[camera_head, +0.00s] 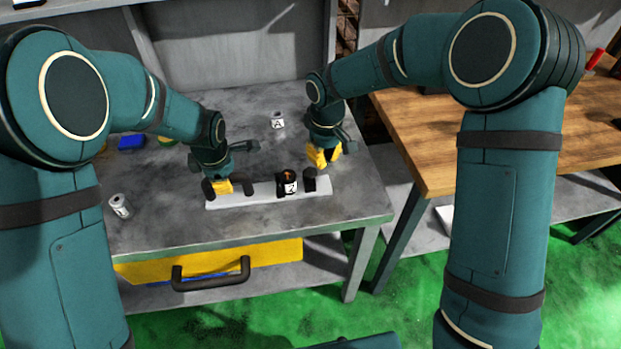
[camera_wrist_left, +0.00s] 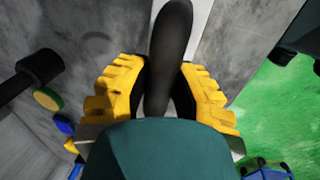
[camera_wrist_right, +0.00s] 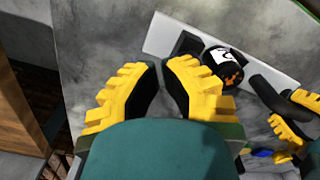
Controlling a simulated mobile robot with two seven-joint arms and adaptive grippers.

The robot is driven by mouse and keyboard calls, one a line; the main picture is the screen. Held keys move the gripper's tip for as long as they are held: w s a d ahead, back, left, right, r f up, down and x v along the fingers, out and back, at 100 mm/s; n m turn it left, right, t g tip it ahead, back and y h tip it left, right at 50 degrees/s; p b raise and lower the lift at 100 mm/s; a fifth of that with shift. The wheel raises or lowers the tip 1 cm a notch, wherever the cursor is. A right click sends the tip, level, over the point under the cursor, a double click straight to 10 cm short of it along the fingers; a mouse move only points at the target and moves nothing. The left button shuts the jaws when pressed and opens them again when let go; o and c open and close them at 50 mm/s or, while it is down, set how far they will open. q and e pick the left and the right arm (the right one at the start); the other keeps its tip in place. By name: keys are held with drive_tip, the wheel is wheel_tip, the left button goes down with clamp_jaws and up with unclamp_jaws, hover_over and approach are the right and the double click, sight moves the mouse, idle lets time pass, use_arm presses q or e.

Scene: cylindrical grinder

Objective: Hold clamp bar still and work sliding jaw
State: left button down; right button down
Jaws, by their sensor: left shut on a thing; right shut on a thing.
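The pale clamp bar (camera_head: 265,196) lies on the grey bench, also in the right wrist view (camera_wrist_right: 268,58). A thick black rounded handle (camera_wrist_left: 170,50) lies along its left part. My left gripper (camera_head: 222,187) is shut around that handle at the bar's left end. A dark block (camera_head: 309,180) stands near the bar's right end; I cannot tell whether it is the sliding jaw. A dark labelled cylinder (camera_head: 289,182) is between handle and block. My right gripper (camera_head: 322,160) is just behind the block.
A white canister (camera_head: 278,120) stands behind the bar and another (camera_head: 120,206) at front left. A blue item (camera_head: 131,142) is at back left. A wooden table (camera_head: 475,130) stands to the right.

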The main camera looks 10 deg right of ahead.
drive_tip(key=shift+w+a, duration=0.1)
drive_tip(key=shift+a, duration=3.4)
idle(0.5)
wheel_tip(320, 180, up, 7)
drive_tip(key=shift+d, duration=0.4)
idle(0.9)
idle(0.5)
drive_tip(key=m+g+y, duration=0.3)
drive_tip(key=m+y, duration=0.1)
drive_tip(key=m, duration=0.7)
approach(315, 182)
drive_tip(key=d, duration=0.2)
drive_tip(key=d+m+t+y, duration=0.1)
drive_tip(key=d+m+y, duration=0.4)
drive_tip(key=d+m, duration=0.5)
drive_tip(key=shift+m, duration=0.5)
drive_tip(key=x, duration=0.7)
drive_tip(key=w+x, duration=0.1)
drive_tip(key=x, duration=0.2)
drive_tip(key=shift+a, duration=0.4)
drive_tip(key=shift+s+a, duration=0.15)
drive_tip(key=shift+a, duration=0.85)
drive_tip(key=shift+s+a, duration=0.15)
drive_tip(key=shift+a, duration=0.85)
